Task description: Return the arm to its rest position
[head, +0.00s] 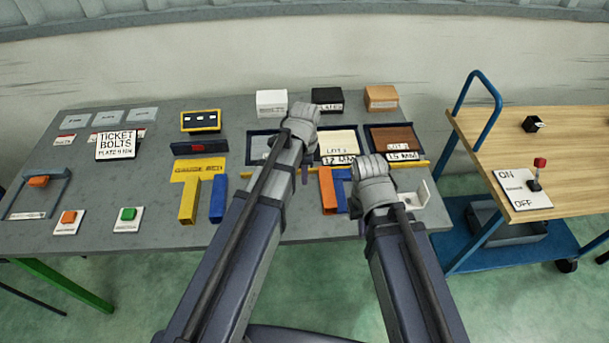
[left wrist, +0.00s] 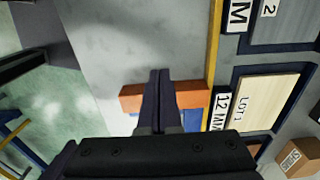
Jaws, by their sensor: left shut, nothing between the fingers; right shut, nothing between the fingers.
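My left gripper (head: 304,116) is over the middle of the grey table (head: 155,215), in front of the lot trays. In the left wrist view its two fingers (left wrist: 160,74) lie together and empty, in front of an orange block (left wrist: 190,99). Whether they touch it, I cannot tell. My right gripper (head: 371,166) is over the table's right part, near the 15 mm tray, and is shut and empty. Both arms reach in from the bottom of the head view and hide parts of the table.
Yellow (head: 189,198) and blue (head: 218,198) blocks lie left of my left arm. A white box (head: 271,103), black box (head: 327,99) and orange-brown box (head: 380,97) stand at the back. A wooden-topped cart (head: 565,155) with an ON/OFF lever stands right.

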